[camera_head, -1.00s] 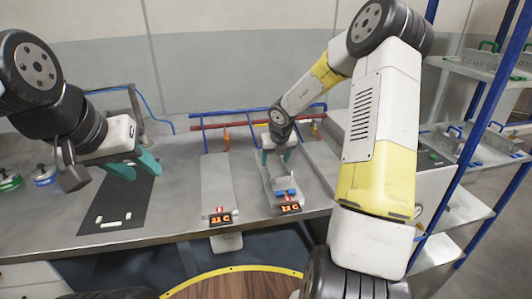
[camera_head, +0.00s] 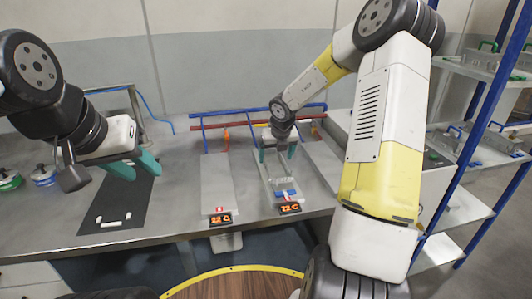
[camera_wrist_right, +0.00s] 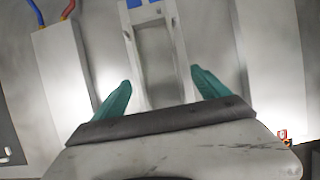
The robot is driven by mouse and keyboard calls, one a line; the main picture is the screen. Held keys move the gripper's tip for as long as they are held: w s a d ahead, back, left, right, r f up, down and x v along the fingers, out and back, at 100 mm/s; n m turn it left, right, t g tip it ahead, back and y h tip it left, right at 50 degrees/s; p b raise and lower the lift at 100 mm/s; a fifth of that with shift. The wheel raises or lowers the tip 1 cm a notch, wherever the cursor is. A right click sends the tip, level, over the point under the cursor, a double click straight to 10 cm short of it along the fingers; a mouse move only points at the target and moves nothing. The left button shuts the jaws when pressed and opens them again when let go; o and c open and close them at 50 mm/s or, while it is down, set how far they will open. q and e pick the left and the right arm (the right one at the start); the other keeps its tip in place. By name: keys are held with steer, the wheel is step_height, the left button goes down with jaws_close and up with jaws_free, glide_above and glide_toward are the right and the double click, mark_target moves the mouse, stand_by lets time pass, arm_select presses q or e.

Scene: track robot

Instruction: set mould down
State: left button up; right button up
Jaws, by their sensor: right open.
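The mould (camera_head: 282,176) is a pale grey metal frame with a blue handle at its near end. It lies on the right-hand heating plate, behind a lit orange display. My right gripper (camera_head: 277,153) is above its far part with its teal fingers spread. In the right wrist view the mould (camera_wrist_right: 154,50) lies between the fingers of the gripper (camera_wrist_right: 163,92), with gaps on both sides. My left gripper (camera_head: 135,167) hangs over the dark mat at the left, its teal fingers apart and nothing between them.
A second heating plate (camera_head: 217,183) with its own display stands empty to the left. The dark mat (camera_head: 112,207) carries small white pieces. Blue and red rails (camera_head: 240,125) run behind the plates. A blue-framed shelf (camera_head: 475,145) with more moulds stands at the right.

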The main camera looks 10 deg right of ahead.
steer(key=v, duration=0.9)
step_height(320, 180, up, 6)
steer(key=n+t+h, duration=0.1)
steer(key=n+t, duration=0.2)
steer(key=n, duration=0.1)
glide_above(277, 172)
steer(key=a+r+n+t, duration=0.3)
steer(key=r+n, duration=0.4)
steer(key=r, duration=0.2)
steer(key=s+a+r+n+t+y, duration=0.1)
steer(key=s+a+r+n+y, duration=0.4)
steer(key=n, duration=0.3)
steer(key=s+a+n+g, duration=0.35)
steer(key=s+n, duration=0.75)
steer(key=s, duration=0.4)
steer(key=s+d+f+n+g+h, duration=0.2)
steer(key=s+d+f+n, duration=0.4)
steer(key=s, duration=0.4)
steer(key=shift+s+d+f, duration=0.3)
steer(key=shift+s, duration=0.05)
